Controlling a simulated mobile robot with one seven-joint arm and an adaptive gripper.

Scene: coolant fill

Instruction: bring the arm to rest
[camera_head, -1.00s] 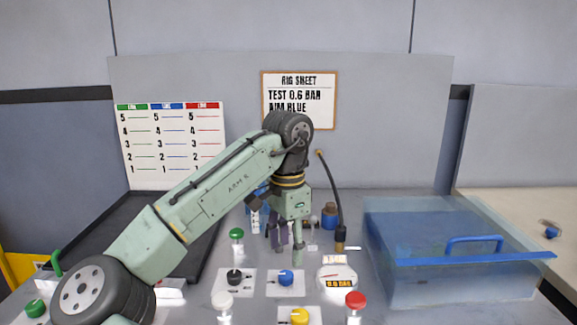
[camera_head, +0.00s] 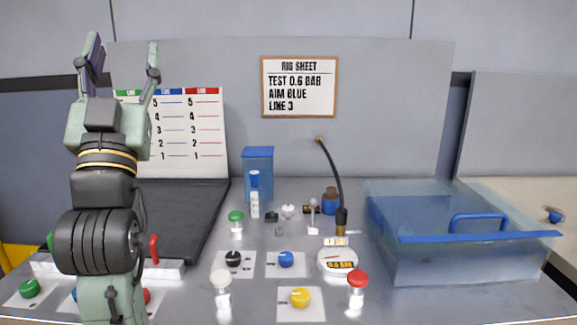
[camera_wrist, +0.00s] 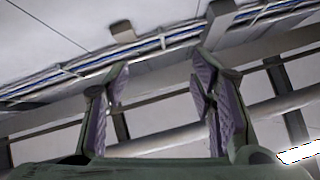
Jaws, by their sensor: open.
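My arm is folded up at the left of the head view. My gripper (camera_head: 122,62) points upward, high above the bench. Its two fingers are spread wide with nothing between them. In the wrist view my gripper (camera_wrist: 160,95) is also open and empty, with ceiling beams and cables beyond the fingers. The arm hides part of the chart and of the dark tray behind it.
The bench holds a blue knob (camera_head: 286,259), a yellow knob (camera_head: 300,297), a black knob (camera_head: 233,258), a round gauge (camera_head: 338,262) and capped bottles, one red-capped (camera_head: 357,288). A clear blue box (camera_head: 455,265) stands right. A rig sheet (camera_head: 299,87) hangs behind.

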